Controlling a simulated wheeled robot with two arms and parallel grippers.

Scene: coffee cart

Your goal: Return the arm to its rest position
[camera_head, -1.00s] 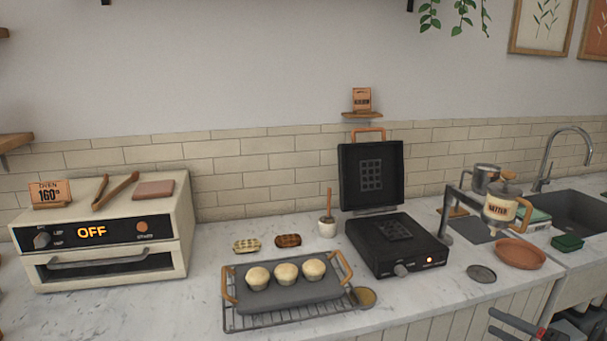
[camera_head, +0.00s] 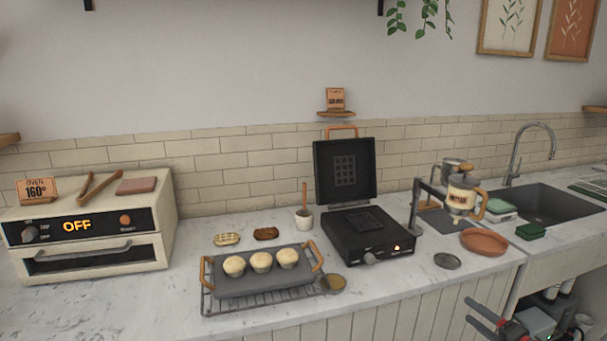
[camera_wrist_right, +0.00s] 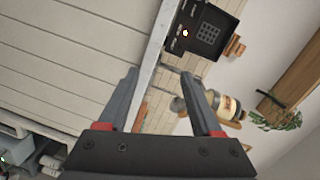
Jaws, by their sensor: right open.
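My right gripper (camera_head: 468,310) shows at the bottom right of the head view, low in front of the counter's front panel. Its two fingers are apart and point left, with nothing between them. In the right wrist view the open fingers (camera_wrist_right: 160,76) spread over the tilted cabinet front and counter edge, apart from the things on the counter. My left gripper is not in view.
On the counter stand the oven (camera_head: 90,237), a rack with a tray (camera_head: 282,284) of three muffins, the open waffle iron (camera_head: 367,235), the batter dispenser (camera_head: 462,196), a terracotta dish (camera_head: 485,242) and the sink (camera_head: 560,212). Space before the cabinet panels (camera_head: 400,310) looks free.

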